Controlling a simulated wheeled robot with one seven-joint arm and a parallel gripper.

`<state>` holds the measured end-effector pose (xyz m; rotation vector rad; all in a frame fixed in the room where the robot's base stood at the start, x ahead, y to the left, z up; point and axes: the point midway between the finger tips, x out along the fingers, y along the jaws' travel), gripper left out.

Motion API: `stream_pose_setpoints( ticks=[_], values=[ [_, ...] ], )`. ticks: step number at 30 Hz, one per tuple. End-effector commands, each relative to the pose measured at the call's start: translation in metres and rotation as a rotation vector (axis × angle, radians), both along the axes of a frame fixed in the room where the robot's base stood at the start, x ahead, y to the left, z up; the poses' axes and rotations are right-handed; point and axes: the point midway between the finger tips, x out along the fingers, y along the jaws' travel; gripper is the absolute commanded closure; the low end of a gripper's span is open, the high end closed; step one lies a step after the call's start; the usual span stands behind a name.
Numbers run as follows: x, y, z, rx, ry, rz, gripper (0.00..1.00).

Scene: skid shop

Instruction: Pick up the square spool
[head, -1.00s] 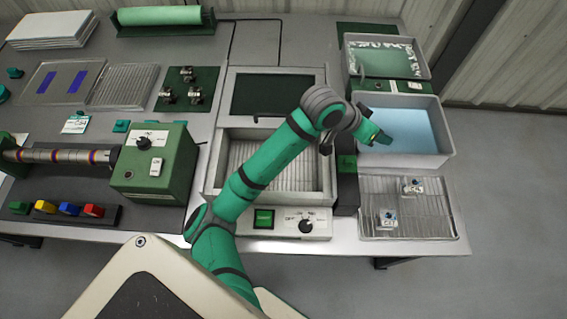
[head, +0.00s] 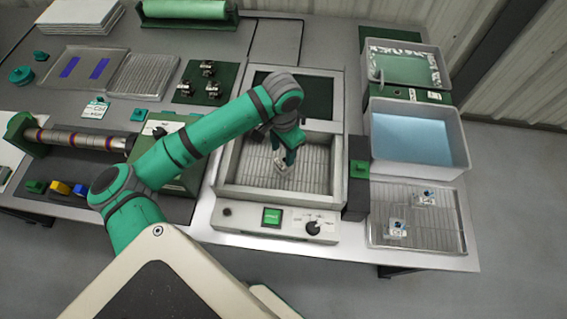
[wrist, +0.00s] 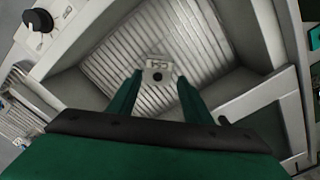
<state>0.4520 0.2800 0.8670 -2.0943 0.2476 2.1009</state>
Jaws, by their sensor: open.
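A small pale metal square spool (wrist: 157,73) with a dark round hole is in the ribbed-floored bay of the bench machine. It also shows in the head view (head: 281,170), partly covered by my gripper. My gripper (wrist: 160,78) is open, pointing down into the bay. In the wrist view its two green fingers lie left and right of the spool, with gaps on both sides. I cannot tell whether the fingertips are down at the spool's height. In the head view my gripper (head: 287,150) is over the bay's middle.
Grey walls of the bay machine (head: 228,185) surround my gripper; its front has a green button and dial (head: 313,228). At right are a blue-liquid tub (head: 412,140) and a wire rack (head: 420,235) holding two small tagged parts. A green-ended roller (head: 85,140) lies left.

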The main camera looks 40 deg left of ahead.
Motion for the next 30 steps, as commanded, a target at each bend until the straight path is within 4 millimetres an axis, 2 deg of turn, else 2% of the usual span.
stream_pose_setpoints(
  ticks=[8,18,27,30],
  values=[
    [0.000,-0.001,-0.020,0.000,-0.002,0.000,0.55],
    [0.001,-0.003,-0.062,0.001,-0.002,0.000,0.55],
    [0.001,-0.003,-0.066,0.000,-0.003,-0.001,0.55],
    [0.001,-0.003,-0.066,0.000,-0.003,-0.001,0.79]
  ],
)
